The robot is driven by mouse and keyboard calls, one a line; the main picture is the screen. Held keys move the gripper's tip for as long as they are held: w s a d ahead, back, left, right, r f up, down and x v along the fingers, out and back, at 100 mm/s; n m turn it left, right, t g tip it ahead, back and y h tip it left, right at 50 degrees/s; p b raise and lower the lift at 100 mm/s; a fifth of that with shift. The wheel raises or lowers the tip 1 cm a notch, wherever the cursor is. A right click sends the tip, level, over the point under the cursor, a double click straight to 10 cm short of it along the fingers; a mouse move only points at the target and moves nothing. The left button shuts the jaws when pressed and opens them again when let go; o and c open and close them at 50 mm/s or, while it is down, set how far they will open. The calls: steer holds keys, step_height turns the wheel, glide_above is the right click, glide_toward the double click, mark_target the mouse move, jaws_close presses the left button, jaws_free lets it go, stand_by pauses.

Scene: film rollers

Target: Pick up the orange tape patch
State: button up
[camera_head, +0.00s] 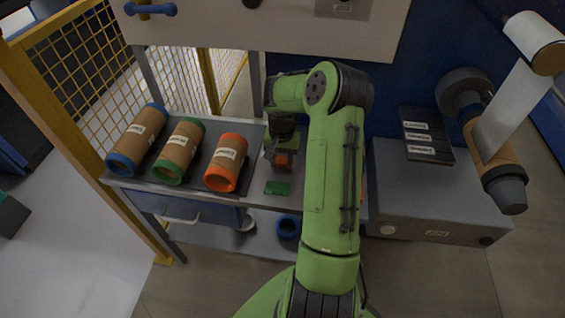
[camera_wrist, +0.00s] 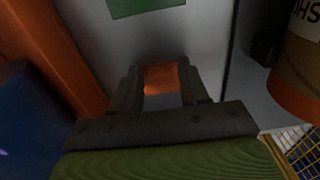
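The orange tape patch (camera_wrist: 161,79) shows between the two fingers of my gripper (camera_wrist: 161,72) in the wrist view. Its sides meet the finger edges in the picture. I cannot tell whether the fingers press on it or it lies just beyond them. In the head view the orange patch (camera_head: 283,161) is at the tips of my gripper (camera_head: 282,153), over the grey bench top. The fingers stand apart, and part of the patch may be hidden by them. A green patch (camera_head: 277,187) lies flat on the bench in front of it and shows at the top of the wrist view (camera_wrist: 145,6).
Three brown rollers with blue (camera_head: 137,140), green (camera_head: 179,151) and orange (camera_head: 226,163) ends lie on a dark mat to the left. A grey machine (camera_head: 425,185) with a film roll (camera_head: 535,44) stands right. A yellow mesh fence (camera_head: 75,70) is left.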

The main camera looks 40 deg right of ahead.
steer(key=c, duration=0.6)
